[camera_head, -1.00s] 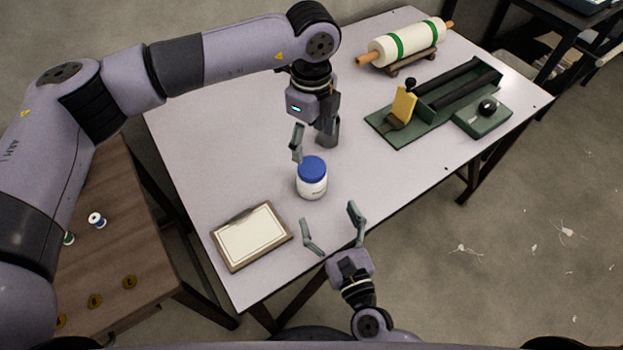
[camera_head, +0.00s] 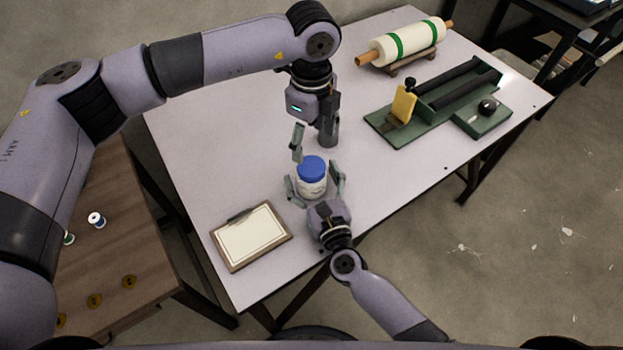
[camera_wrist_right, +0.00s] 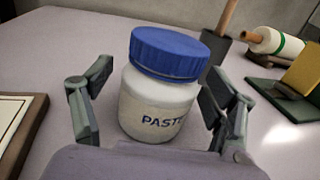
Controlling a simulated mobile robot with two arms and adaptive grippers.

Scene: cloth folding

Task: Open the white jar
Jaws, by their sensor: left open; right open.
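The white jar (camera_head: 311,187) stands upright on the light table with its blue lid (camera_head: 312,169) on. In the right wrist view the jar (camera_wrist_right: 155,108) bears the word "PASTE", partly cut off, under the ridged blue lid (camera_wrist_right: 170,52). My right gripper (camera_head: 315,188) is open around the jar's body, one finger on each side. In the wrist view a gap shows between the left finger and the jar; contact on the right is unclear. My left gripper (camera_head: 312,152) is open just above and behind the lid, pointing down.
A clipboard (camera_head: 251,237) lies to the jar's left front. A grey cylindrical holder (camera_head: 328,134) stands behind my left gripper. A green device (camera_head: 440,102) and a rolling-pin-like roller (camera_head: 408,42) sit at the back right. The table (camera_head: 420,180) is clear right of the jar.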

